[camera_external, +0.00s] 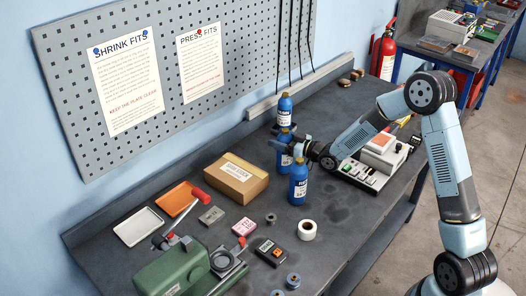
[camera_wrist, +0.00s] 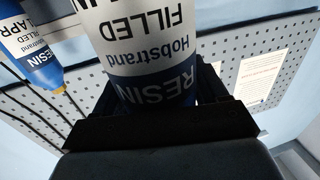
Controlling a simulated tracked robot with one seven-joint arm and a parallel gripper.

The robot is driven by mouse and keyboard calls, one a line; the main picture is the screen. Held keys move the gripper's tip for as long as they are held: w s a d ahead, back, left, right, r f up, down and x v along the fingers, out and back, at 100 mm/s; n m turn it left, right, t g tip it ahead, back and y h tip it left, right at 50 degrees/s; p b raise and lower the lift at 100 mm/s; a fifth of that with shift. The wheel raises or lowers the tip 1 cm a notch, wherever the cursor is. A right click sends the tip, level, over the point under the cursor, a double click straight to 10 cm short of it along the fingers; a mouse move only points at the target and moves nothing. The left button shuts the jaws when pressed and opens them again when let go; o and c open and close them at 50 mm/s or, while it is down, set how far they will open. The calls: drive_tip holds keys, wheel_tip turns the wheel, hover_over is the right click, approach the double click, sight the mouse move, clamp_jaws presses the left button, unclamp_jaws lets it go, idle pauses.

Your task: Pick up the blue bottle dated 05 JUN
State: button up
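Three blue bottles with white labels are on the bench. One stands at the back (camera_external: 285,112), one is in the middle (camera_external: 285,159), and one stands nearest the front (camera_external: 298,185). My gripper (camera_external: 284,143) is at the middle bottle, its fingers on either side of it. In the wrist view this bottle (camera_wrist: 150,45) fills the space between the dark fingers, upside down, reading "RESIN Hobstrand FILLED". Its date is cut off at the top edge. I cannot tell whether the fingers press on it. Another bottle (camera_wrist: 35,55) at upper left in the wrist view reads "APR".
A cardboard box (camera_external: 236,180) lies left of the bottles. A device with switches (camera_external: 372,165) sits right of them, under my arm. A tape roll (camera_external: 307,230) and a green press (camera_external: 175,272) are nearer the front. Cables hang before the pegboard (camera_external: 250,50).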

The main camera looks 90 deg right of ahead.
clamp_jaws()
idle(0.5)
drive_tip(key=shift+r, duration=0.2)
